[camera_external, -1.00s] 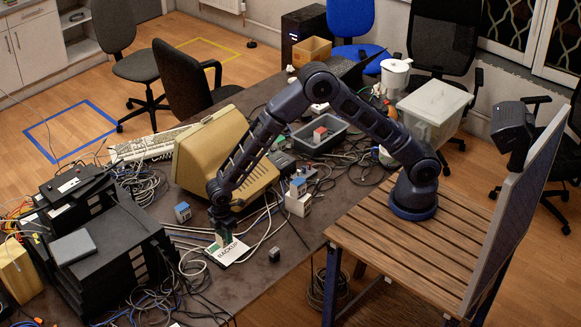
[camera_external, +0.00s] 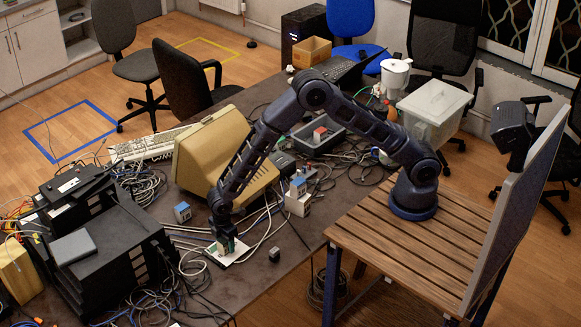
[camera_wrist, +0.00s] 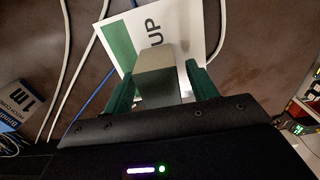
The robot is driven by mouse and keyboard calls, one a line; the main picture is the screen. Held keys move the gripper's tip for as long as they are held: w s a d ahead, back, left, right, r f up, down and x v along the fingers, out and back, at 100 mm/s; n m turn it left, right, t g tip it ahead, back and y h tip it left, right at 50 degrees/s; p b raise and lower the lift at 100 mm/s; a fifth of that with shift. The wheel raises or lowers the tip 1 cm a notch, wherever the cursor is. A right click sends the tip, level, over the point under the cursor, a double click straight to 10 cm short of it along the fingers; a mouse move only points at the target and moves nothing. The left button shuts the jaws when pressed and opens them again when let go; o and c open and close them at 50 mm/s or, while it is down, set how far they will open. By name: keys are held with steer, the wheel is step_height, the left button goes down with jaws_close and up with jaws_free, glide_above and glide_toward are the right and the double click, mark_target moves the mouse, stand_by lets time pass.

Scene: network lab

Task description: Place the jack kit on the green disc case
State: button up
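The disc case (camera_external: 240,247), white with a green band and dark lettering, lies flat on the dark table. It also shows in the wrist view (camera_wrist: 207,25), partly hidden behind the block. My gripper (camera_external: 228,247) is low, directly over the case. In the wrist view, the green fingers of my gripper (camera_wrist: 160,80) close on both sides of a grey-beige block (camera_wrist: 155,70), which I take for the jack kit. The block overlaps the case in that view. I cannot tell whether its underside touches the case.
A blue box marked 1m (camera_wrist: 18,105) stands left of the gripper, also in the external view (camera_external: 182,212). Cables surround the case. A beige monitor (camera_external: 222,135) stands behind, black racks (camera_external: 100,245) at left. A small dark cube (camera_external: 274,254) lies right, near the table edge.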

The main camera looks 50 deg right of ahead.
step_height(320, 180, up, 12)
steer(key=shift+r, duration=0.15)
stand_by(0.5)
